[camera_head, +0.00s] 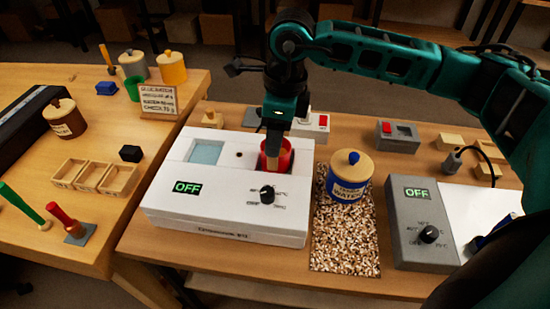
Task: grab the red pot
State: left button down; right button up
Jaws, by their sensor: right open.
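The gripper is open. My left gripper is not in view.
A blue pot with a wooden lid (348,178) stands on a speckled mat (345,240) right of the white box. A grey control box (418,208) is further right. The left table (108,210) holds pots, wooden trays (92,177) and brushes.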

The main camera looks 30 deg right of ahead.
jog(key=shift+w+a+f, duration=0.1)
jog(key=shift+f, duration=0.85)
jog(key=shift+w+a+f, duration=0.1)
jog(key=shift+f, duration=0.85)
grip_shut()
